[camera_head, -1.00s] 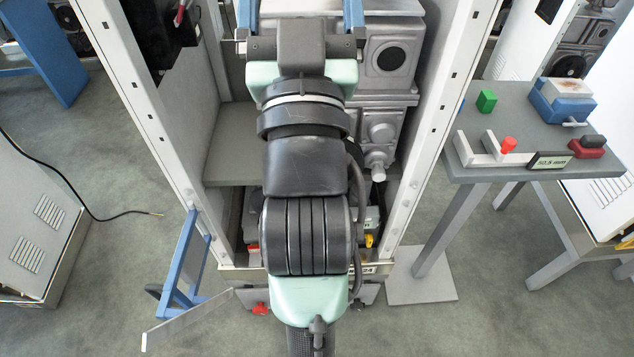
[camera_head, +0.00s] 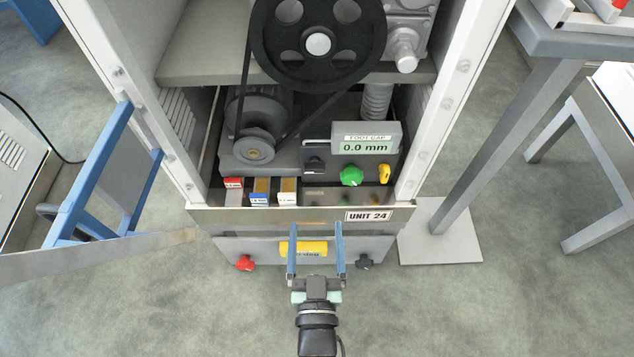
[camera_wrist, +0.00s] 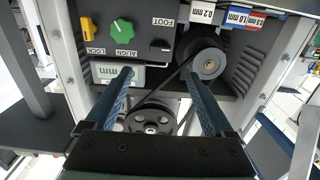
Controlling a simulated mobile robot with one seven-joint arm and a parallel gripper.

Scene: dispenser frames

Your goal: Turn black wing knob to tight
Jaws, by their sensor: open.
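A black wing knob (camera_head: 365,262) sits at the right end of the grey lower front panel (camera_head: 225,246), under the unit. Its wing angle is too small to read. A red wing knob (camera_head: 244,262) sits at the panel's left end. My gripper (camera_head: 315,228) is open and empty, fingers toward the cabinet, in front of the panel's middle and left of the black knob. It also shows in the wrist view (camera_wrist: 158,73), fingers apart. The lower panel and its knobs are not visible in the wrist view.
A yellow cylinder (camera_head: 303,248) lies partly behind my fingers. Above are a "0.0 mm" display (camera_head: 366,147), a green knob (camera_head: 351,176), a yellow lever (camera_head: 384,173) and several labelled shims (camera_head: 260,198). A blue-framed door (camera_head: 95,180) stands open at left. A table leg (camera_head: 495,155) is at right.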

